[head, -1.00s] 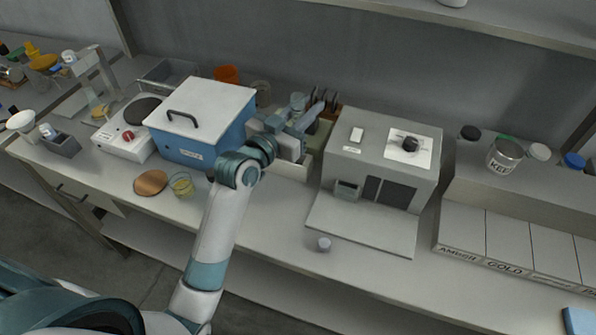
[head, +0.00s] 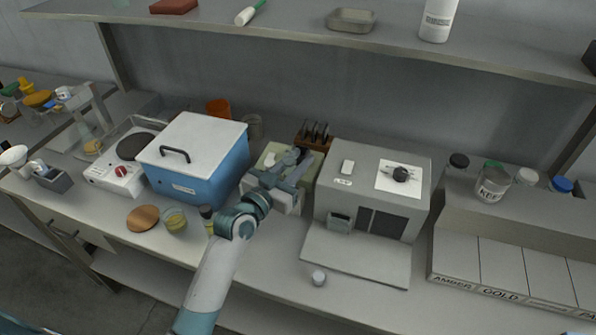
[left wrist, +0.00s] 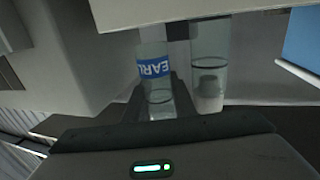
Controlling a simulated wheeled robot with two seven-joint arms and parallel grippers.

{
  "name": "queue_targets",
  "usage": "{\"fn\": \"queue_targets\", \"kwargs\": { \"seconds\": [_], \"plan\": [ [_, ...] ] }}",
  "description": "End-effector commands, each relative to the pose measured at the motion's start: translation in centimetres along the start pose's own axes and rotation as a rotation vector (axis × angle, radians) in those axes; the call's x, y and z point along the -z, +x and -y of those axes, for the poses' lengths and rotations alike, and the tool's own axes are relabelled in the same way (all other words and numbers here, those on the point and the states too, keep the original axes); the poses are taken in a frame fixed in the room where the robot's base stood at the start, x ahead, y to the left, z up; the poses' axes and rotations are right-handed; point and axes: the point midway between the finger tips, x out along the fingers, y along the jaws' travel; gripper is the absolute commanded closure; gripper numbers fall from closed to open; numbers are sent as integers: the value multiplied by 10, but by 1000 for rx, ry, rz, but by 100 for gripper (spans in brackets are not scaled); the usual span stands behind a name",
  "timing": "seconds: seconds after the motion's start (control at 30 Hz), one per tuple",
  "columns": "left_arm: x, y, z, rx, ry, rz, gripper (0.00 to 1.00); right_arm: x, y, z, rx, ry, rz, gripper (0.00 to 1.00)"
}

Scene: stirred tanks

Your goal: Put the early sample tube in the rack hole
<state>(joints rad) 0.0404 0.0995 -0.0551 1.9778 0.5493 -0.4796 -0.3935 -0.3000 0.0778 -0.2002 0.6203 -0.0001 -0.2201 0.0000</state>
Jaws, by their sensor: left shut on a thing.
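My left gripper (head: 288,170) is shut on the early sample tube, at a pale box with a greenish top (head: 285,201) between the blue bath and the grey machine. In the left wrist view the tube (left wrist: 155,72) is clear glass with a blue label, partly readable as "EARL", between the fingers (left wrist: 158,100). A second clear tube with pale contents (left wrist: 209,75) stands close beside it. A pale plate (left wrist: 190,14) crosses above both tubes; it may be the rack, but no hole shows clearly. The arm hides the tube in the head view. My right gripper is not in view.
The blue bath with a white lid (head: 197,158) stands left of the gripper. The grey machine (head: 375,190) stands right. A brown stand with dark items (head: 314,136) is behind. A shelf (head: 300,36) runs above.

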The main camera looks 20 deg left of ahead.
Motion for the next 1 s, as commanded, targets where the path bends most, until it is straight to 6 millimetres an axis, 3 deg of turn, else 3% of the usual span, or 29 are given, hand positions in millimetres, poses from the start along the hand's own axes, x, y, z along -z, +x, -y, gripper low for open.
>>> {"fn": "queue_targets", "kwargs": {
  "seconds": [0.4,1.0],
  "plan": [
    [-37,0,0,1,-1,2,100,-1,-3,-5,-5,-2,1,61],
    [-46,0,0,1,0,1,100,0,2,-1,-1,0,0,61]
  ]
}}
